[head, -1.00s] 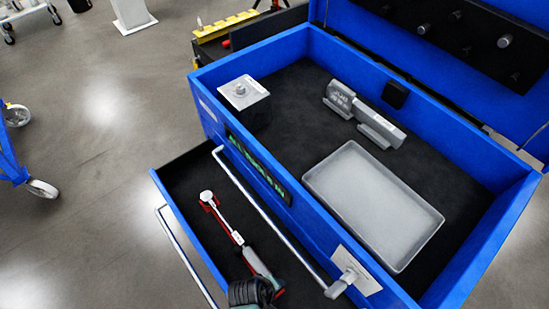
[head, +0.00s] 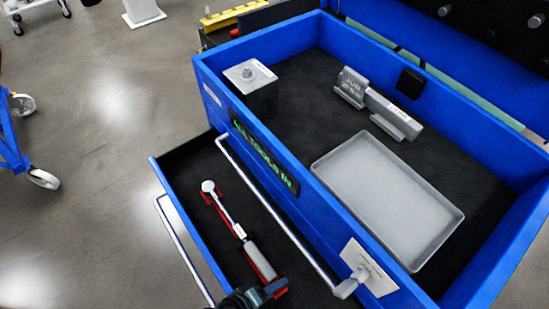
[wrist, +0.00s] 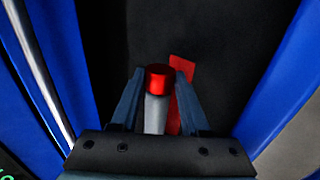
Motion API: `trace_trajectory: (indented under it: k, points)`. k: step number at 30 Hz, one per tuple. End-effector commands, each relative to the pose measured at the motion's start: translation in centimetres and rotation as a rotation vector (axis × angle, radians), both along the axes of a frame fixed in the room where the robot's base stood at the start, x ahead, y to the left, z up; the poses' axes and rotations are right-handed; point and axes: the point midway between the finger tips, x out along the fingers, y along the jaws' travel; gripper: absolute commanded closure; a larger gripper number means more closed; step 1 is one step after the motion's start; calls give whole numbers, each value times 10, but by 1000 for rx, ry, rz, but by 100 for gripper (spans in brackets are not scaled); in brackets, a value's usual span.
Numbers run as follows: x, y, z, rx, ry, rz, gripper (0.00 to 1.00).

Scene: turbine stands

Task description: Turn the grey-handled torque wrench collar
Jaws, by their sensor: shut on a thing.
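The grey-handled torque wrench (head: 228,214) lies in the open drawer, with a round pale head at its far end and a grey handle toward the front. Red supports show beneath it. My gripper (head: 268,291) is at the handle's near end, low in the head view. In the wrist view, my gripper's fingers (wrist: 157,76) stand either side of a red end piece, the wrench's collar (wrist: 158,79), with the grey handle (wrist: 154,114) behind it. The fingers are shut on this end. The exact contact is hard to see in the head view.
The blue toolbox (head: 208,88) holds a grey tray (head: 385,195), a block with a knob (head: 249,76) and a grey holder (head: 378,105). A bar handle (head: 262,208) runs above the drawer (head: 172,178). The drawer's walls flank my gripper. Open floor lies left.

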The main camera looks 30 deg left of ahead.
Motion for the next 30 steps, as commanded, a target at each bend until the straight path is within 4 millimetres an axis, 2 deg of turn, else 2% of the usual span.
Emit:
trace_trajectory:
  k: [10, 11, 15, 25, 30]
  points:
    - [-1, -1, 0, -4, 0, -2, 100]
    - [-1, -1, 0, -4, 0, -2, 49]
    - [0, -1, 0, -3, 0, -1, 24]
    - [-1, -1, 1, 2, 11, -1, 24]
    - [1, -1, 7, 25, 69, -1, 24]
